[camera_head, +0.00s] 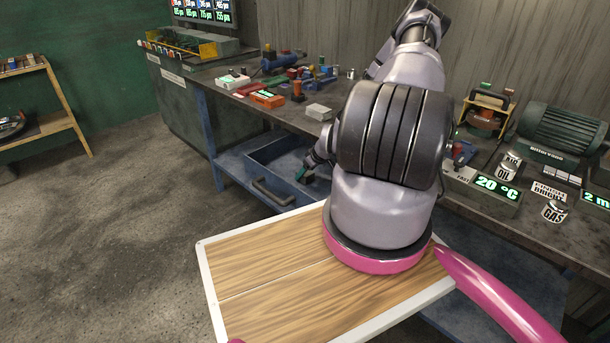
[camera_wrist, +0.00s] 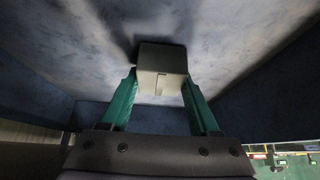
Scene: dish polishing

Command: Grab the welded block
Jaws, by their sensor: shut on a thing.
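A grey block, seemingly the welded block (camera_wrist: 162,60), sits between the green fingertips of my gripper (camera_wrist: 159,82) in the wrist view. My gripper is shut on it. Grey-blue surfaces lie close around and behind the block; I cannot tell whether it touches them. In the head view my gripper (camera_head: 304,173) reaches down at the open blue drawer (camera_head: 262,165) under the workbench. The block is not discernible there, and my arm covers the drawer's right part.
The workbench (camera_head: 340,121) above the drawer carries tools, small boxes and a grey block-like item (camera_head: 318,111). The drawer handle (camera_head: 273,192) sticks out in front. Floor at left is clear.

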